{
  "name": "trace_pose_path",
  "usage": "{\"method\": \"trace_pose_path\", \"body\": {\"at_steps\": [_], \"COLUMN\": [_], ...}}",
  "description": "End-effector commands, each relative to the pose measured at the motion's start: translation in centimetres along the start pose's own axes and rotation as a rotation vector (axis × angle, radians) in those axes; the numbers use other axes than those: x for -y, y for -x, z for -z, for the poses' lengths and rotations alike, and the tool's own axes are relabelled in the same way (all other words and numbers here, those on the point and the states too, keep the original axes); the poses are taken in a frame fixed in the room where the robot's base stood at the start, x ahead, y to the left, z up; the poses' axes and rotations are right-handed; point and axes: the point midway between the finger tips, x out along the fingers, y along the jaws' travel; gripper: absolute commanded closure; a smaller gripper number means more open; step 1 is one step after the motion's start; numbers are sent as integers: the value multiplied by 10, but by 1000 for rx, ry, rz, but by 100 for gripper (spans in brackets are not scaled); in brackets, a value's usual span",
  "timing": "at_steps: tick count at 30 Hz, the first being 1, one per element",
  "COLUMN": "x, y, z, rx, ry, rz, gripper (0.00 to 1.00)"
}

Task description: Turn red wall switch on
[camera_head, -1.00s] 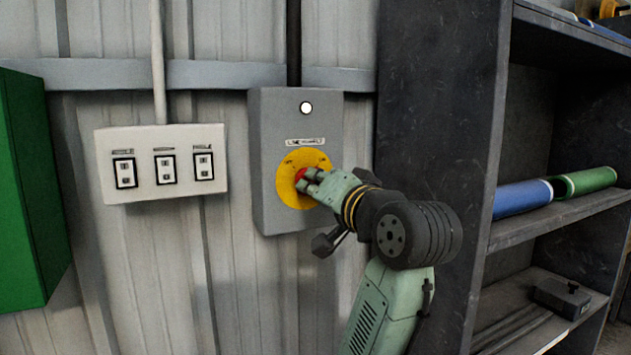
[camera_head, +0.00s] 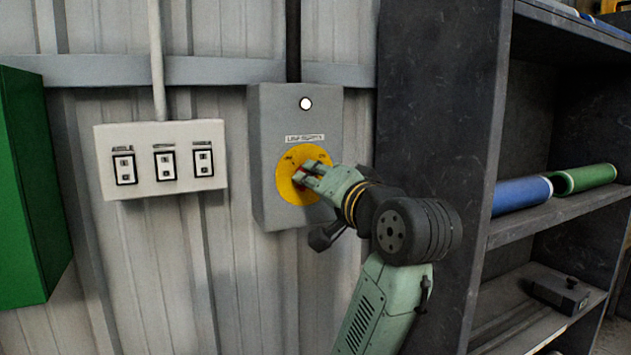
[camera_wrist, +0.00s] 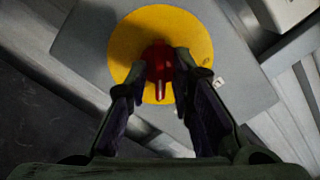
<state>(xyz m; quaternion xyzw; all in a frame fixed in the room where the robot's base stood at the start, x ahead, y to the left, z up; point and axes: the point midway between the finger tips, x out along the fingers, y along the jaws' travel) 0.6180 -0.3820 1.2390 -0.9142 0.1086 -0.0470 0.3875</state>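The red wall switch (camera_wrist: 158,65) is a knob on a round yellow plate (camera_head: 285,182), fixed to a grey box (camera_head: 267,108) on the wall. My gripper (camera_head: 308,176) reaches it from the right and hides most of the knob in the head view. In the wrist view my gripper (camera_wrist: 160,68) has one finger on each side of the knob, and both tips appear to press against it. The knob's ridge points down toward my palm in that view. A round white lamp (camera_head: 306,104) is at the top of the box.
A white panel with several switches (camera_head: 160,160) is on the wall to the left. A green cabinet (camera_head: 30,190) stands at the far left. A dark shelf unit (camera_head: 440,100) is close on the right, holding blue (camera_head: 522,196) and green (camera_head: 587,179) rolls.

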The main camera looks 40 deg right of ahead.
Motion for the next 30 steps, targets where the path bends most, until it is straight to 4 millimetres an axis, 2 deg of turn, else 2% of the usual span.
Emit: {"method": "trace_pose_path", "body": {"at_steps": [10, 14, 17, 27, 30], "x": [0, 0, 0, 0, -1], "y": [0, 9, 25, 97, 109], "z": [-1, 0, 0, 1, 1], "rx": [2, 0, -2, -3, -2], "ry": [1, 2, 3, 3, 3], "rz": [0, 1, 1, 0, -3], "gripper": [72, 72, 72, 72, 72]}}
